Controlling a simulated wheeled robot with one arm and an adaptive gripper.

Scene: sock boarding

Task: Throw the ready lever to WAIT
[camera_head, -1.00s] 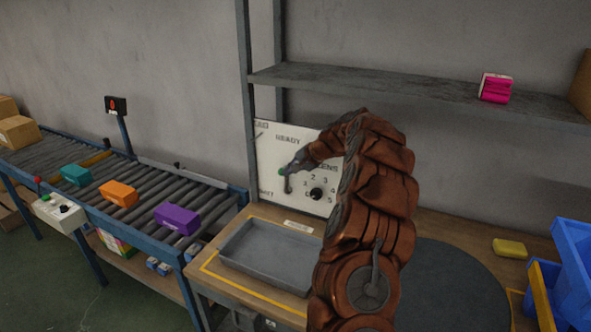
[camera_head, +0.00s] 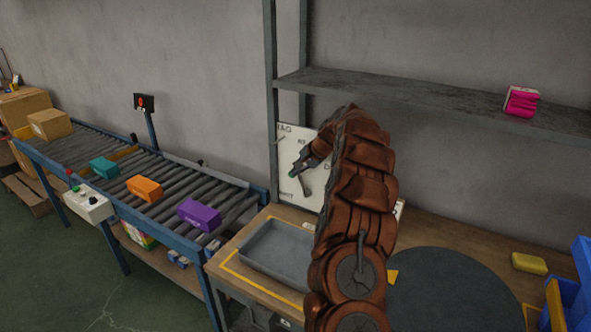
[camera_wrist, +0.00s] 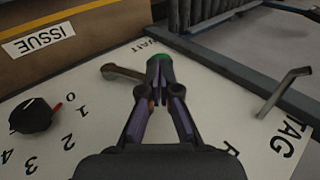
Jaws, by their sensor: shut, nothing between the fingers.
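The white panel (camera_head: 287,150) stands upright behind the bench and is partly covered by my arm. The ready lever (camera_head: 305,188) is a short grey-brown bar on its face. In the wrist view the lever (camera_wrist: 122,72) lies beside my fingers, close to the upside-down WAIT label (camera_wrist: 143,46). My gripper (camera_head: 294,172) is shut and empty at the panel, with its fingertips (camera_wrist: 159,75) next to the lever's near end. I cannot tell whether they touch. A green piece shows at the fingertips; I cannot tell whether it belongs to the lever.
A black numbered knob (camera_wrist: 32,116) and a bent grey hook (camera_wrist: 285,92) flank the fingers in the wrist view. A grey tray (camera_head: 245,258) sits below the panel. A roller conveyor (camera_head: 165,180) with coloured boxes runs left. A shelf (camera_head: 420,97) hangs above.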

